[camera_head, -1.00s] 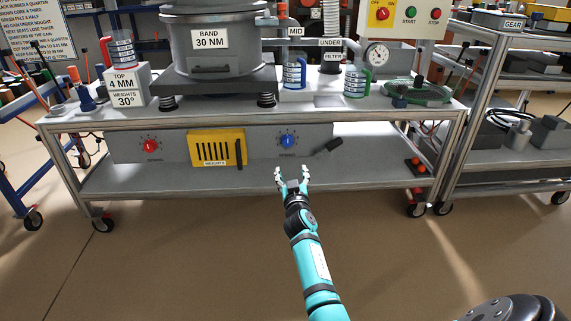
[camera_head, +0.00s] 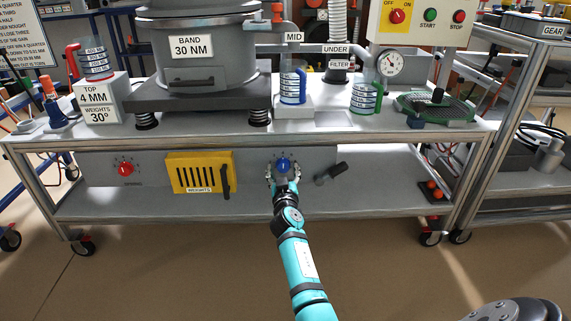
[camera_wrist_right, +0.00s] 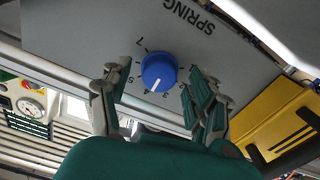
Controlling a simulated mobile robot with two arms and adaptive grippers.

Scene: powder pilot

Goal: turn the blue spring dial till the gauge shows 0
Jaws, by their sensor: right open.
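The blue spring dial (camera_head: 283,164) is on the grey front panel under the bench top. In the right wrist view the dial (camera_wrist_right: 159,70) has a white line pointing between the 4 and 3 of its scale, beneath the word SPRING. My right gripper (camera_head: 284,175) is open, with a finger on each side of the dial. The wrist view shows its fingers (camera_wrist_right: 158,80) spread, with gaps to the knob; contact is not visible. A round white gauge (camera_head: 389,64) stands on the bench; its reading is too small to tell. My left gripper is out of view.
A black lever (camera_head: 331,173) sticks out just right of the dial. A yellow slotted weights box (camera_head: 200,173) is to its left, and a red dial (camera_head: 125,168) farther left. The bench top (camera_head: 330,122) overhangs the panel; the lower shelf (camera_head: 160,205) is mostly bare.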

